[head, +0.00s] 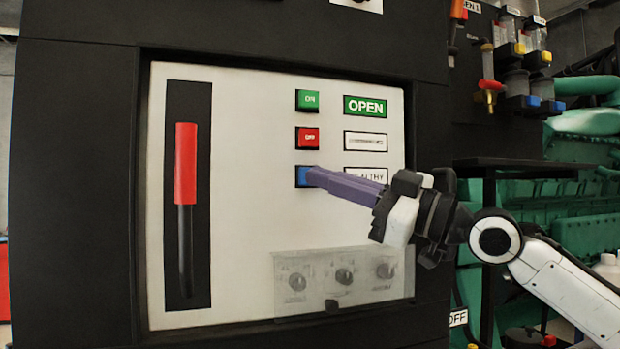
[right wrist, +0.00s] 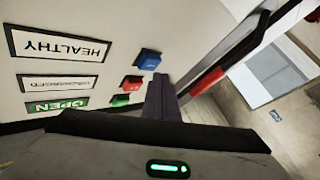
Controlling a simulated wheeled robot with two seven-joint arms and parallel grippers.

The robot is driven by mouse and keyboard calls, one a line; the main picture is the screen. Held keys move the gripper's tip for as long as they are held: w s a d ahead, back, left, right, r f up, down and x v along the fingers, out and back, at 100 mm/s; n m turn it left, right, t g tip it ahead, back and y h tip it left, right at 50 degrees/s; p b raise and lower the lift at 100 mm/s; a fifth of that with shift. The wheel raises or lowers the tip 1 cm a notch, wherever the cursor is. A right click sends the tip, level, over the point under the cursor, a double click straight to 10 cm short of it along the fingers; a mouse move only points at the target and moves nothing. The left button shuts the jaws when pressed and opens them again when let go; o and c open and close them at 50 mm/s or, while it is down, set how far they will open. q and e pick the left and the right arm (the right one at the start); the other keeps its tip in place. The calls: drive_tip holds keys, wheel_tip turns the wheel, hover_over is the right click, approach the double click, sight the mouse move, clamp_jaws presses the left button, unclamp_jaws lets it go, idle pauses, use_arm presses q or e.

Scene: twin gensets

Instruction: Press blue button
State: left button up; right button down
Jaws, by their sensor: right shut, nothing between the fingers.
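The blue button (head: 301,176) is the lowest of three square buttons on the white panel, under the green ON button (head: 308,100) and the red OFF button (head: 307,138). My right gripper (head: 312,177) is shut and empty, its purple fingers pointing left. In the head view its tips overlap the right part of the blue button. In the right wrist view the blue button (right wrist: 149,59) stands out from the panel, just beyond and left of the fingertips (right wrist: 160,78). I cannot tell whether they touch. My left gripper is not in view.
Right of the buttons are an OPEN label (head: 366,106) and a HEALTHY label, partly hidden by my gripper. A red-handled lever (head: 186,165) stands in a black slot at left. A translucent cover (head: 400,285) lies over several knobs below. Green machinery is at right.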

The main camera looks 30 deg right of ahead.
drive_tip(key=s+b, duration=0.1)
drive_tip(key=s, duration=0.1)
drive_tip(key=s+a+b, duration=0.1)
drive_tip(key=s+b, duration=0.1)
drive_tip(key=s, duration=0.1)
drive_tip(key=shift+a, duration=0.1)
drive_tip(key=shift+w, duration=0.1)
idle(0.8)
